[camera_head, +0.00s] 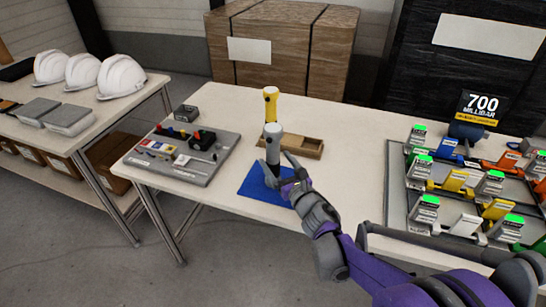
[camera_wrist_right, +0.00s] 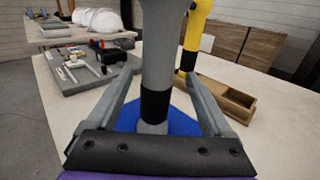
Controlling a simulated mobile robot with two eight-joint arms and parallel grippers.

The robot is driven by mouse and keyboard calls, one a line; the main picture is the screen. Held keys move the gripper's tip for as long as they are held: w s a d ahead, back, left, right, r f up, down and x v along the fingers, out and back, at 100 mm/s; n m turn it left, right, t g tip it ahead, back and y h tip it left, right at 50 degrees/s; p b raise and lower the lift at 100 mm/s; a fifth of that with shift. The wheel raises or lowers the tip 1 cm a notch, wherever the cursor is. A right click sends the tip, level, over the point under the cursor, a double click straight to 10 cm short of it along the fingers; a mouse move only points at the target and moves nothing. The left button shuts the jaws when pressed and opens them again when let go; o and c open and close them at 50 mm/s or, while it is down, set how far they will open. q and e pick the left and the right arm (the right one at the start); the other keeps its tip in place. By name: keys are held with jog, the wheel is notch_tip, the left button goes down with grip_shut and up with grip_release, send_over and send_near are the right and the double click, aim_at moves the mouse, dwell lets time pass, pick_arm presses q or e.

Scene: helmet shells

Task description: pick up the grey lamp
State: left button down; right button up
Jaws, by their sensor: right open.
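The grey lamp (camera_head: 272,144) stands upright on a blue mat (camera_head: 256,190) on the table, with a black band around its lower part. In the right wrist view the grey lamp (camera_wrist_right: 157,65) rises between the two fingers. My right gripper (camera_head: 277,168) is open, with one finger on each side of the lamp; I see a gap between the fingers and the lamp in the right wrist view (camera_wrist_right: 158,88). A yellow lamp (camera_head: 270,103) stands just behind the grey one. My left gripper is not in view.
A wooden tray (camera_head: 306,148) lies behind the lamp. A grey tool board (camera_head: 183,155) lies to the left. A rack with coloured clamps (camera_head: 398,195) fills the table's right side. White helmets (camera_head: 120,76) sit on another table.

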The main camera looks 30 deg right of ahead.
jog(key=w, duration=0.5)
jog(key=shift+w, duration=0.1)
jog(key=shift+r, duration=0.1)
grip_shut()
